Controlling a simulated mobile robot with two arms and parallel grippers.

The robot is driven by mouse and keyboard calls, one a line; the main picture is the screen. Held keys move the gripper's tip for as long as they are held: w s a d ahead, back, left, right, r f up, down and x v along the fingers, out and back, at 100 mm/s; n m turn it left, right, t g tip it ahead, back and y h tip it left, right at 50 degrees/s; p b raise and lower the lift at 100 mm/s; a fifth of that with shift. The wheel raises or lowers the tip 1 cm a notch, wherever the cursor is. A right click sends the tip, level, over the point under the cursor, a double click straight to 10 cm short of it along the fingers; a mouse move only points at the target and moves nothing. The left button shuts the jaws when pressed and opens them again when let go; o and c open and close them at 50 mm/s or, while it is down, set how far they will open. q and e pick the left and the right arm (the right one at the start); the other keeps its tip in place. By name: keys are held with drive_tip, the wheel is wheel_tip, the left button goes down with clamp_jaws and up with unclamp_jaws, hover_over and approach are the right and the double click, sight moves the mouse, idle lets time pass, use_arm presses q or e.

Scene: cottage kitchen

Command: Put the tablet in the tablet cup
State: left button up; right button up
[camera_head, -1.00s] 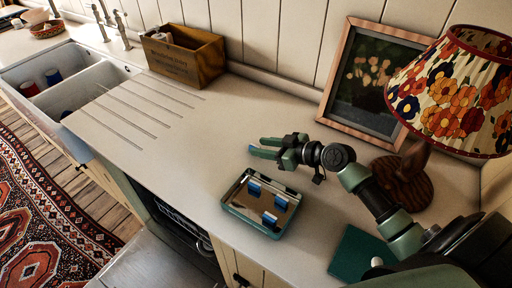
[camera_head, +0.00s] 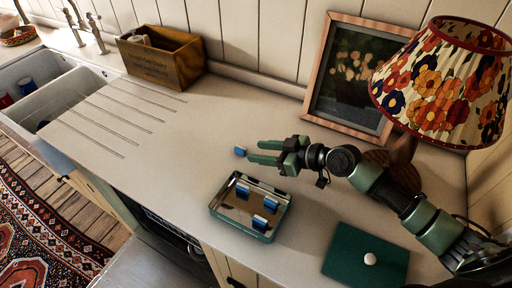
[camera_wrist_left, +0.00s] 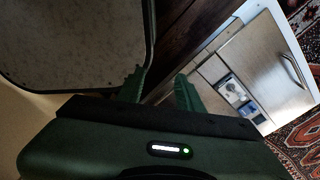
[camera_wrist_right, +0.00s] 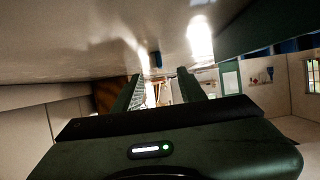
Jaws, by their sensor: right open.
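A small blue tablet (camera_head: 240,151) lies on the counter, just left of my right gripper's fingertips (camera_head: 254,152). The right gripper is open and low over the counter. A small blue shape, likely this tablet (camera_wrist_right: 157,59), shows just past the gap between its fingers in the right wrist view. An open green tin (camera_head: 225,214) holds several blue-and-white tablets. My left gripper (camera_wrist_left: 158,88) shows only in its own wrist view, fingers apart and nothing visible between them. Beyond it is a pale metal panel with a small fitting that looks like the tablet cup (camera_wrist_left: 232,92).
A green lid with a white knob (camera_head: 350,247) lies right of the tin. A lamp (camera_head: 445,85) and a framed picture (camera_head: 318,95) stand behind my right arm. A wooden box (camera_head: 160,62) and a sink (camera_head: 75,98) are left. The counter between is clear.

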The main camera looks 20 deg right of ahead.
sight(242, 148)
drive_tip(key=x, duration=0.1)
drive_tip(key=p+x, duration=0.1)
drive_tip(key=shift+w+a+r, duration=0.1)
drive_tip(key=shift+w+a, duration=0.2)
drive_tip(key=p+x, duration=0.1)
drive_tip(key=x, duration=0.3)
drive_tip(key=shift+w+p, duration=0.25)
drive_tip(key=shift+p, duration=0.15)
drive_tip(key=shift+w+a, duration=0.1)
drive_tip(key=shift+w, duration=0.1)
drive_tip(key=shift+f, duration=0.25)
use_arm(q)
drive_tip(key=r, duration=0.1)
drive_tip(key=s+r, duration=0.1)
drive_tip(key=shift+r, duration=0.4)
use_arm(e)
clamp_jaws()
